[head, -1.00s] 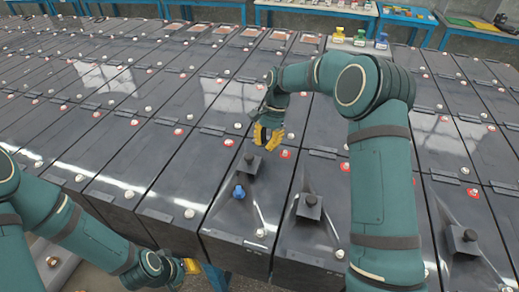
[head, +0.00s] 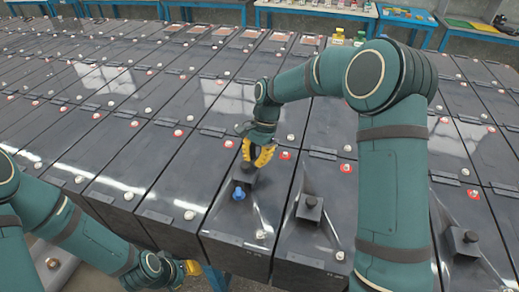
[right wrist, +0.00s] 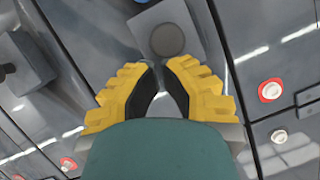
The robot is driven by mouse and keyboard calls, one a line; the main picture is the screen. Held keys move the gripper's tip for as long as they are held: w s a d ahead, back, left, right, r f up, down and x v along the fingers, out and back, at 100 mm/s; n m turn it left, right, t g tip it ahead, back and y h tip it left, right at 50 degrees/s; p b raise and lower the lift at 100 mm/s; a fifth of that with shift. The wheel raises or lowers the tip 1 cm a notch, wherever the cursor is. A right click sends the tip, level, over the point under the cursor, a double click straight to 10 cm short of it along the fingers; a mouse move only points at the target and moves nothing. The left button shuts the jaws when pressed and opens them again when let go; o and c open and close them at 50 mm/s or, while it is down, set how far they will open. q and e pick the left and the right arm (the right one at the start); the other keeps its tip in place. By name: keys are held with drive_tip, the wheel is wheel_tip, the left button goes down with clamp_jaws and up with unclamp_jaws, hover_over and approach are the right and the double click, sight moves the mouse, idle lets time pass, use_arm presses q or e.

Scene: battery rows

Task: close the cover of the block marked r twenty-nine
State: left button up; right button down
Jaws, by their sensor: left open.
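A row of dark grey blocks runs along the front. The near block (head: 222,222) carries a small black square lid-like piece (head: 243,176) and a blue knob (head: 239,193). No r twenty-nine mark is readable. My right gripper (head: 256,163) has yellow fingers pointing down at that black piece. In the right wrist view a dark square piece with a round top (right wrist: 168,38) lies just beyond the fingertips; contact is unclear. The fingertips look close together, and their exact gap is unclear. My left gripper (head: 191,267) is low at the front edge, open and mostly hidden.
Similar black pieces stand on neighbouring blocks, one to the right (head: 309,207) and one farther right (head: 464,240). Red and white terminals dot the tops. Tables (head: 320,10) line the back. My right arm covers part of the right-hand blocks.

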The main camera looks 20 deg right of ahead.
drive_tip(key=s+a, duration=0.2)
drive_tip(key=s, duration=0.1)
drive_tip(key=s+a, duration=0.1)
drive_tip(key=s, duration=0.1)
drive_tip(key=shift+s+a, duration=0.25)
drive_tip(key=shift+a, duration=0.15)
drive_tip(key=shift+w+d+r, duration=0.1)
drive_tip(key=shift+r, duration=0.05)
drive_tip(key=v, duration=1.1)
drive_tip(key=shift+r, duration=0.35)
